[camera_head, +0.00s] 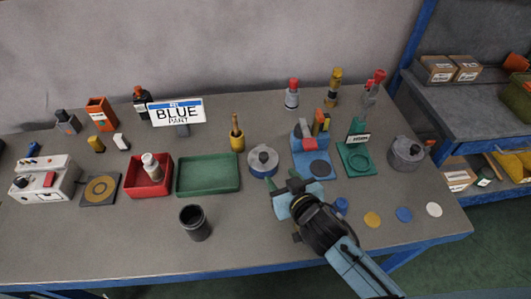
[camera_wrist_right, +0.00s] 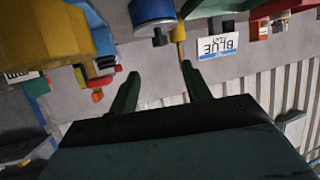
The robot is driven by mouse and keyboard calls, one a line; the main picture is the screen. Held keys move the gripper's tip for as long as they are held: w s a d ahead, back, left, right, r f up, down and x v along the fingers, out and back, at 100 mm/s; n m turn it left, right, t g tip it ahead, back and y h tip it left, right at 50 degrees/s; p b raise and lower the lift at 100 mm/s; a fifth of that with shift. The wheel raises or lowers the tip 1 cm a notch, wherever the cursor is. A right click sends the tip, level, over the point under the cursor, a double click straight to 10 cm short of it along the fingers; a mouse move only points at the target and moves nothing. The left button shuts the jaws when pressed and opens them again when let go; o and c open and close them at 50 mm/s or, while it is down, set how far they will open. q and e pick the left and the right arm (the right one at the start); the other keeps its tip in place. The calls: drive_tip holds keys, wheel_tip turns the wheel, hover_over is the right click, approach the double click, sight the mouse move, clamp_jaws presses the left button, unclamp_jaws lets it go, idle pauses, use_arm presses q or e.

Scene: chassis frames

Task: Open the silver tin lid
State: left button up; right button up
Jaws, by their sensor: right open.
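A round tin with a silver-grey lid and a dark knob (camera_head: 262,160) stands near the middle of the table. In the upside-down right wrist view, a round blue and grey tin with a dark knob (camera_wrist_right: 153,14) shows at the top edge, partly cut off. A second grey round pot with a dark knob (camera_head: 406,153) stands at the table's right. My right gripper (camera_head: 290,181) is open and empty, just in front and to the right of the middle tin. Its spread green fingers (camera_wrist_right: 160,72) are apart from the tin. My left gripper is not in view.
A green tray (camera_head: 207,190) and a red bin (camera_head: 136,190) lie to the left. A dark cup (camera_head: 195,231) stands in front. A blue stand (camera_head: 325,165) and a green stand (camera_head: 341,147) are close on the right.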

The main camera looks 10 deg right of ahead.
sight(265, 158)
drive_tip(key=b+x, duration=0.1)
drive_tip(key=x, duration=0.9)
drive_tip(key=shift+w+a+f, duration=0.1)
drive_tip(key=shift+w+a, duration=0.05)
drive_tip(key=shift+w+a+f, duration=0.15)
drive_tip(key=shift+w, duration=0.3)
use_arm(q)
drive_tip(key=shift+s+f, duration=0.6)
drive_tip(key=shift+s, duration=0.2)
use_arm(e)
clamp_jaws()
